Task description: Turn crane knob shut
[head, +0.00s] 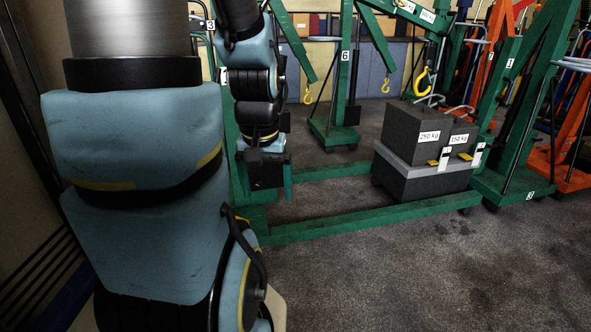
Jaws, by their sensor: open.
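A green crane (360,218) stands on the dark floor, its long base legs running left to right. Its left part is partly hidden behind my arm. I cannot make out the crane's knob; it is hidden or too small to tell. My gripper (266,194) points down in front of the crane's left part, with its two green fingers apart and nothing seen between them. I cannot tell whether it touches the crane.
Grey weights marked 250 kg (418,134) sit on a grey box (425,180) between the crane legs. More green cranes, one with a yellow hook (422,82), and orange cranes (560,150) crowd the back and right. The front floor (430,285) is clear.

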